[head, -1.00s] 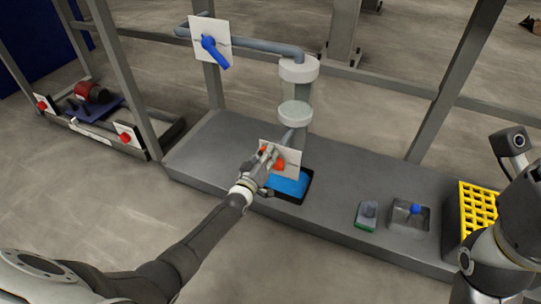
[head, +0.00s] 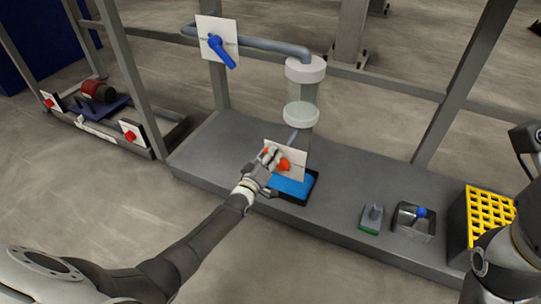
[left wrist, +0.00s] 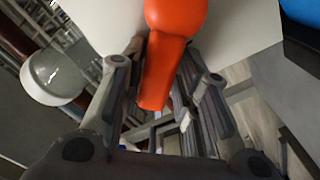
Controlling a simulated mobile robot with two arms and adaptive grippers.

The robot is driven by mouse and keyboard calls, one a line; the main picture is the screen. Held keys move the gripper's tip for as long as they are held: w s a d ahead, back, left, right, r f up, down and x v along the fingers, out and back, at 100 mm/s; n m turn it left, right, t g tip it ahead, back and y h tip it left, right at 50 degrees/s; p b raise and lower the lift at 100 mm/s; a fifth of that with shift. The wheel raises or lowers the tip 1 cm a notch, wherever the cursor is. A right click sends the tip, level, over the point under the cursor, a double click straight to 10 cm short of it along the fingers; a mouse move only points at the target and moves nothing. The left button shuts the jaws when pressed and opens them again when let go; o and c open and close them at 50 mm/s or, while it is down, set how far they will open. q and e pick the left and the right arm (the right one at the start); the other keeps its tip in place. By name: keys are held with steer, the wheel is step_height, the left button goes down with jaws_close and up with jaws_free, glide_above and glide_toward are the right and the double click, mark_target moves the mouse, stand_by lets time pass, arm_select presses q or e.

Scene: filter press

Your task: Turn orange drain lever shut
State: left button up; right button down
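The orange drain lever (head: 285,165) is on a white panel (head: 297,173) below the clear cylinder in the head view. My left gripper (head: 268,158) is at the lever and covers part of it. In the left wrist view the lever (left wrist: 160,70) points down from its round hub, between the two fingers of my left gripper (left wrist: 163,88). The fingers are apart, one on each side of the lever. A gap shows on the right; I cannot tell whether the left finger touches.
A blue-filled tray (head: 293,187) sits under the panel. A blue lever (head: 220,50) is on an upper panel. A green-based scraper-like tool (head: 372,218), a grey box with a blue knob (head: 413,224) and a yellow grid (head: 489,216) are on the right. Frame posts rise around the bench.

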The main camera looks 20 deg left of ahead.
arm_select(q)
steer(key=shift+o, duration=1)
steer(key=s, duration=1.2)
steer(key=shift+a, duration=0.2)
steer(key=shift+r, duration=0.15)
